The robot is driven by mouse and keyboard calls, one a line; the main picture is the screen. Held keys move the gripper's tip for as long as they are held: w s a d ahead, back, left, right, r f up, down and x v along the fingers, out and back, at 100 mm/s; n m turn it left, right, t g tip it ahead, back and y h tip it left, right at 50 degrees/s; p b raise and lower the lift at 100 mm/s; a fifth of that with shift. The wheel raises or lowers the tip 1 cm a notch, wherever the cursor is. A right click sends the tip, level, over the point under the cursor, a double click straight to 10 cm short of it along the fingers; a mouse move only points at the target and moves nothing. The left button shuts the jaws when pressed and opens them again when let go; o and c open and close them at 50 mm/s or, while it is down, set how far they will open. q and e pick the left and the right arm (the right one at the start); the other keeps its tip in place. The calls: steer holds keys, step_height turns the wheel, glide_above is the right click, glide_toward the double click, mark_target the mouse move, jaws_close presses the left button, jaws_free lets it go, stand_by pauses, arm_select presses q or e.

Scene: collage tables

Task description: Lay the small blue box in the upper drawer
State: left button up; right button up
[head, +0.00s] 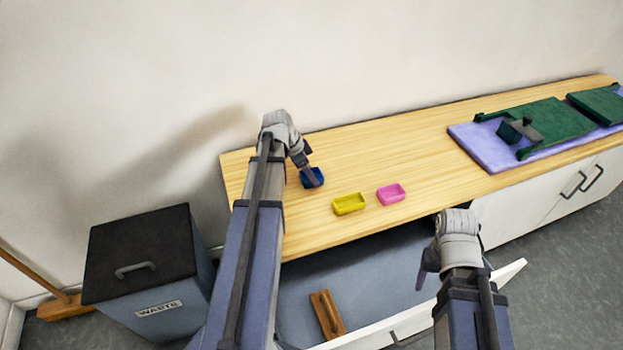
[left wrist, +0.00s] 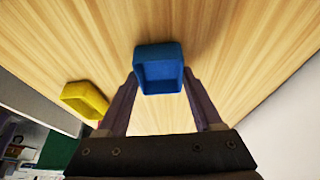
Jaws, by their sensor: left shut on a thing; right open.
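The small blue box (head: 311,178) is on or just above the wooden counter, left of the other small boxes. My left gripper (head: 308,173) is shut on it; in the left wrist view the blue box (left wrist: 159,68) sits between the two fingertips. I cannot tell whether it still touches the counter. The upper drawer (head: 380,280) is pulled out below the counter's front edge, with a grey-blue floor and a brown wooden item (head: 327,315) in it. My right gripper (head: 428,270) is open and empty, over the right part of the drawer.
A yellow box (head: 348,204) and a pink box (head: 391,194) stand on the counter (head: 400,150) right of the blue one. A purple mat (head: 480,148) with green items lies at the far right. A waste bin (head: 150,270) stands on the floor at left, near a wooden-handled tool (head: 62,305).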

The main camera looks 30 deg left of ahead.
arm_select(q)
steer(key=shift+c, duration=1.2)
step_height(320, 180, up, 10)
steer(key=p, duration=1)
